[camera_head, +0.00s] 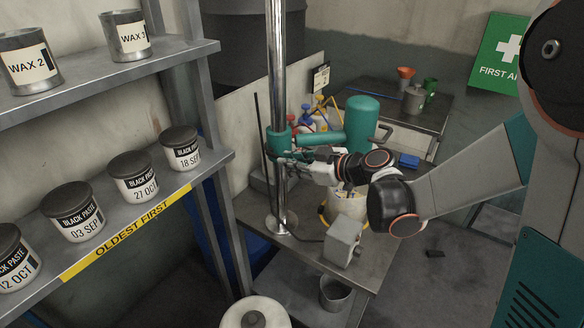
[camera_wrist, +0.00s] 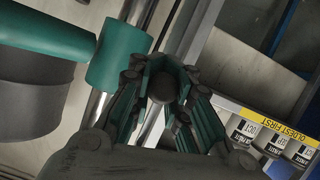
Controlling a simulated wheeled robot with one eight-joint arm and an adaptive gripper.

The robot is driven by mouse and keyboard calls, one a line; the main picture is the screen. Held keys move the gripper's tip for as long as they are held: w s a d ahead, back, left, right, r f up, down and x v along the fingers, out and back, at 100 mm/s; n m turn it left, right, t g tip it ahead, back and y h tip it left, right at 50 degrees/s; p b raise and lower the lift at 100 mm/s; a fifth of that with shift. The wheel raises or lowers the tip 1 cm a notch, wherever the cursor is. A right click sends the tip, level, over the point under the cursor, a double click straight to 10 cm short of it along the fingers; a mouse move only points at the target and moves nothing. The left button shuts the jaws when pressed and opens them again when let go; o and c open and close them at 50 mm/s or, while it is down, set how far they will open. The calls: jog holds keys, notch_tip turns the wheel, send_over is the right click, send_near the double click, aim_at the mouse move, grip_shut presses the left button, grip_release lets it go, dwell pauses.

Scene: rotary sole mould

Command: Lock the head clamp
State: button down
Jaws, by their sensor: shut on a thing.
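The head clamp is a teal collar (camera_head: 279,143) around a tall bright steel column (camera_head: 276,75). A teal arm (camera_head: 320,139) runs from it to a teal cylinder-shaped head (camera_head: 362,122). The collar also shows in the wrist view (camera_wrist: 119,58), left of my fingers. My gripper (camera_head: 287,161) is at the collar, on its near side. In the wrist view my gripper (camera_wrist: 165,80) is shut on a dark round knob (camera_wrist: 162,87) at the end of a short steel lever (camera_wrist: 155,126). How the lever joins the collar is hidden.
A grey bench (camera_head: 372,250) carries the column, a grey box (camera_head: 343,240) and a pale bucket behind my arm. A shelf with paste tins (camera_head: 77,213) stands close on the left. A second bench (camera_head: 437,125) is behind.

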jog(key=shift+f, duration=0.1)
dwell(0.3)
jog(key=c, duration=1.7)
grip_release()
jog(key=shift+o, duration=0.2)
jog(key=v, duration=1.2)
